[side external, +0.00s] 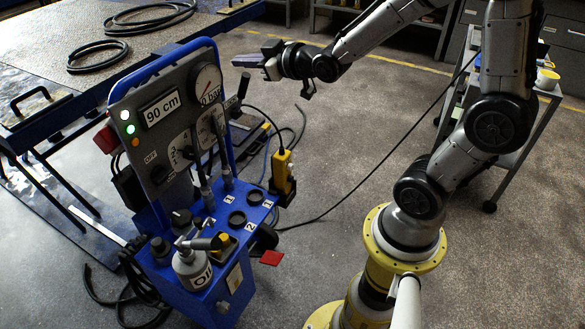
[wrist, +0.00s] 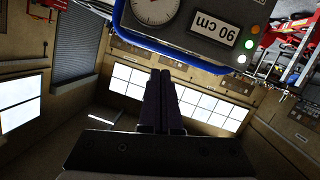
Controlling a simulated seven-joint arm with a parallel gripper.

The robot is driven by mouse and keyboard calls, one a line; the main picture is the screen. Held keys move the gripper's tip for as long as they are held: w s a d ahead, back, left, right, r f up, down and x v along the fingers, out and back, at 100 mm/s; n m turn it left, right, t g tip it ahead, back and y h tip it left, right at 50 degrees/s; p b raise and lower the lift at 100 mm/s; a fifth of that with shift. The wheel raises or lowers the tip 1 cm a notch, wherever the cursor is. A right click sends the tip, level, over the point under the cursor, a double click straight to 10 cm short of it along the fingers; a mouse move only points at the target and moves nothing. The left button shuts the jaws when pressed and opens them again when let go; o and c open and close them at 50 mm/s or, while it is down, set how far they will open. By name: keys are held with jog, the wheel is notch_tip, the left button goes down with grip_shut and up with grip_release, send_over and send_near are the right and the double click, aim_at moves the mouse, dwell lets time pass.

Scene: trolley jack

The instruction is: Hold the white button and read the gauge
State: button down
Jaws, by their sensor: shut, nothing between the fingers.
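My gripper (side external: 240,61) is shut and empty, in the air right of the panel's top edge in the side view. Its closed fingers (wrist: 161,75) stand in the middle of the wrist view. The round white gauge (side external: 207,84) with a red needle is at the panel's upper right; its lower part is partly covered by a label. It shows upside down and cut off in the wrist view (wrist: 155,9). A lit white button or lamp (side external: 125,115) sits above a green one (side external: 130,129) at the panel's left; it also shows in the wrist view (wrist: 241,58). Nothing touches it.
The blue trolley (side external: 185,275) carries upright levers, an oil bottle (side external: 197,266) and a "90 cm" display (side external: 166,107). A yellow pendant (side external: 283,172) hangs at its right side. A workbench (side external: 50,60) stands behind left. Cables lie on the floor.

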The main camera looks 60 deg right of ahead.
jog(key=w+d+f+h, duration=0.1)
jog(key=w+d+f, duration=0.1)
jog(key=d+f, duration=0.65)
jog(key=m+g+h, duration=0.2)
jog(key=m, duration=0.2)
send_over(291, 167)
jog(key=s, duration=0.3)
notch_tip(291, 167, down, 20)
jog(key=s+f+m+g, duration=0.3)
jog(key=s+f, duration=0.7)
jog(key=f, duration=0.1)
jog(key=shift+f+g, duration=0.15)
jog(key=shift+g, duration=0.25)
jog(key=shift+d, duration=0.1)
jog(key=w, duration=0.8)
jog(key=shift+w, duration=0.35)
jog(key=shift+w, duration=0.1)
jog(key=shift+w, duration=0.3)
